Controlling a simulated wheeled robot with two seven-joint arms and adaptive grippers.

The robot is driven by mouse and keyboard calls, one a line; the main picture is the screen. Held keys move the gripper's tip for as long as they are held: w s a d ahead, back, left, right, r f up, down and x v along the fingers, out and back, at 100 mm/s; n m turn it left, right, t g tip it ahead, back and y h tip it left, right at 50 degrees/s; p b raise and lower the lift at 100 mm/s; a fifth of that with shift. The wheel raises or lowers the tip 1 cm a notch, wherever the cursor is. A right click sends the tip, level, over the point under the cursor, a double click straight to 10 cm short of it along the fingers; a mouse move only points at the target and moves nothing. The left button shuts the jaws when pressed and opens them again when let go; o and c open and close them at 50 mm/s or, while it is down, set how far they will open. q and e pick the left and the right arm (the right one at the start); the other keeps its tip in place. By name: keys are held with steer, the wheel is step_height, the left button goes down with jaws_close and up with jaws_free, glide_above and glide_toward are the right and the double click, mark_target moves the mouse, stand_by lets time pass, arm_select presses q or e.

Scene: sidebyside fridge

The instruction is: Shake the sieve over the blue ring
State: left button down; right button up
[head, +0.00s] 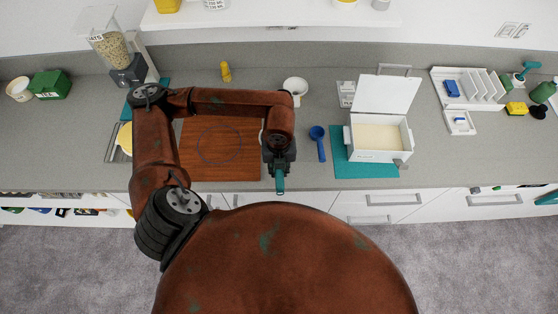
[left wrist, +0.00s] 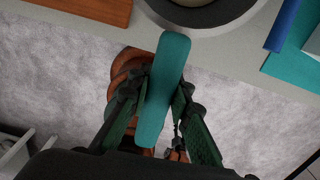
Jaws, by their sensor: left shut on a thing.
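My left gripper (head: 279,166) is shut on the teal handle of the sieve (head: 280,182), near the front edge of the counter. In the left wrist view the gripper (left wrist: 162,92) clasps the handle (left wrist: 165,88), which reaches up to a grey round rim with a dark inside (left wrist: 205,22). In the head view the sieve's bowl is mostly hidden under my arm. The thin blue ring (head: 198,147) is drawn on the brown wooden board (head: 240,171), to the left of the gripper. My right gripper is not in view.
A blue scoop (head: 319,142) lies right of the gripper. A white open-lidded box (head: 375,155) of pale powder stands on a teal mat (head: 352,171). A white cup (head: 296,86) and a yellow figure (head: 225,71) stand behind. A grain dispenser (head: 110,45) stands at the back left.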

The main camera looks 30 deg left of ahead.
mark_target(279, 174)
arm_select(q)
steer(key=shift+s+d+r, duration=0.25)
steer(key=shift+s+d, duration=0.1)
steer(key=shift+s, duration=0.15)
steer(key=shift+s+d+r, duration=0.25)
steer(key=shift+s+d, duration=0.05)
steer(key=shift+s, duration=0.2)
steer(key=shift+s+d+r, duration=0.1)
steer(key=shift+s+r, duration=0.1)
steer(key=shift+w+r, duration=0.1)
steer(key=shift+r, duration=0.1)
steer(key=w+a+r+n+p, duration=0.1)
steer(key=a+n+p, duration=0.6)
steer(key=a, duration=1.3)
steer(key=shift+w+n+p, duration=0.35)
steer(key=shift+w+n, duration=0.35)
steer(key=shift+n, duration=0.1)
